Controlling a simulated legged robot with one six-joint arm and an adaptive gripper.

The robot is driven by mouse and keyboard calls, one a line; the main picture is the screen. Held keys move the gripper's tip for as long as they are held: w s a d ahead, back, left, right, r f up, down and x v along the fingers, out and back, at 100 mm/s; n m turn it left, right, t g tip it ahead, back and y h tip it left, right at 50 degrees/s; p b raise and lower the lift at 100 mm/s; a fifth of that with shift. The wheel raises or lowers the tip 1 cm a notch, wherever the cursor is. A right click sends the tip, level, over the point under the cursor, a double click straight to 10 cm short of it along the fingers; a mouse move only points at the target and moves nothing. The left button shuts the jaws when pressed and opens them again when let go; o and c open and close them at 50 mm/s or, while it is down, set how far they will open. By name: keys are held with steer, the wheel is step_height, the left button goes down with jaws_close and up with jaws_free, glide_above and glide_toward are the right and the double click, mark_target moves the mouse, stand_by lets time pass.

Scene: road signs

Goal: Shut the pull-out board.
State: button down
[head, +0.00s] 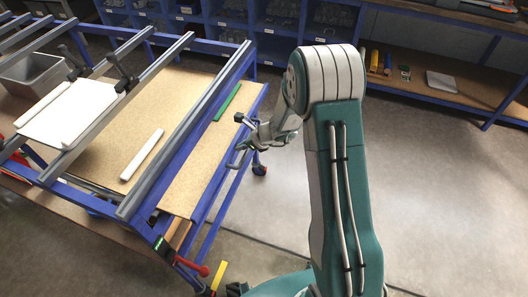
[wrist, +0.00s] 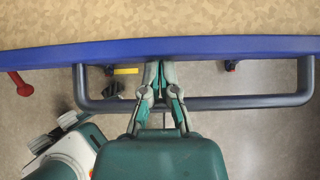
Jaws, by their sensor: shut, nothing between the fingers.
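The pull-out board (head: 190,178) is a tan panel with a blue front edge, sticking out from the right side of the blue-framed table. It fills the top of the wrist view (wrist: 160,20). Its dark grey U-shaped handle (wrist: 245,103) extends from the blue edge in the wrist view. My gripper (head: 240,148) is beside the board's outer edge. In the wrist view my gripper (wrist: 160,66) is shut and empty. Its fingers cross over the handle bar and their tips are at the blue edge; I cannot tell whether they touch.
Grey rails (head: 190,125) run above the table, carrying a white panel (head: 75,112). A white bar (head: 142,155) lies beneath them and a green strip (head: 227,102) lies on the board. A red-handled lever (head: 190,265) projects at the near corner. Open floor (head: 420,150) lies right.

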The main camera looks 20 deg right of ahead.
mark_target(218, 141)
steer(key=w+a, duration=0.1)
steer(key=a, duration=0.1)
steer(key=w+a, duration=0.3)
steer(key=a, duration=0.1)
steer(key=shift+w+a, duration=0.2)
steer(key=shift+a, duration=0.05)
steer(key=shift+w+a+r, duration=0.1)
